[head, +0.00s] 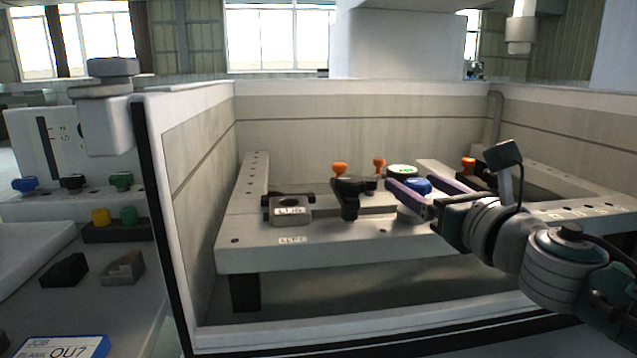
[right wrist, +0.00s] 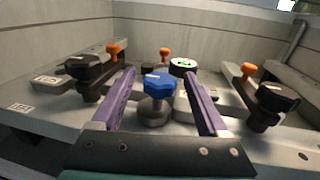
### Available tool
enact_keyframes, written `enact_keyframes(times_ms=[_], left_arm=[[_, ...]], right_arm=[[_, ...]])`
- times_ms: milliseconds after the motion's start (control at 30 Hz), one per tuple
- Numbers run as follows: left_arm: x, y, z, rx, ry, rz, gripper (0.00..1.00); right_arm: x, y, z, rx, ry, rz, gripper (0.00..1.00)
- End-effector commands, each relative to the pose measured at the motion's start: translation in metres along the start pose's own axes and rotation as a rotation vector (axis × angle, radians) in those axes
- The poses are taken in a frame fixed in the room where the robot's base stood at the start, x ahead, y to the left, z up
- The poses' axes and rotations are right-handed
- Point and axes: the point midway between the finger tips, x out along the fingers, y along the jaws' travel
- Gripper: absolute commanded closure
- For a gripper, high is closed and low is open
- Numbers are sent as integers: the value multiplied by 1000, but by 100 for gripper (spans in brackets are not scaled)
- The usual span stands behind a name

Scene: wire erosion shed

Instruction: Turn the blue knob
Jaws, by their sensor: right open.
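A blue knob (head: 418,186) sits on a grey post on the metal frame inside the tank. It also shows in the right wrist view (right wrist: 159,86), with a pale mark on its top. My right gripper (head: 409,180) is open, its two purple fingers pointing into the tank. In the right wrist view the knob appears between the fingers (right wrist: 158,75), with a gap on both sides. I cannot tell how deep the fingertips reach relative to it. The near finger hides the knob's lower part in the head view. My left gripper is not in view.
Black clamps (right wrist: 90,72) with orange knobs (right wrist: 112,50) stand around the blue knob. A round black-and-white dial with a green mark (right wrist: 183,66) stands just behind it. Another blue knob (head: 25,184) is on the panel outside the tank. The tank wall (head: 190,130) rises at left.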

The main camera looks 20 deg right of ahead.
Motion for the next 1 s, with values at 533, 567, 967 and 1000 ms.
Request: enact_keyframes(times_ms=[533,567,967,1000], left_arm=[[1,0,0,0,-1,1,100],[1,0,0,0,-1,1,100],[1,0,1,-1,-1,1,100],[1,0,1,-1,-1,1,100]], right_arm=[[6,0,0,1,0,1,41],[6,0,0,1,0,1,44],[6,0,0,1,0,1,89],[6,0,0,1,0,1,94]])
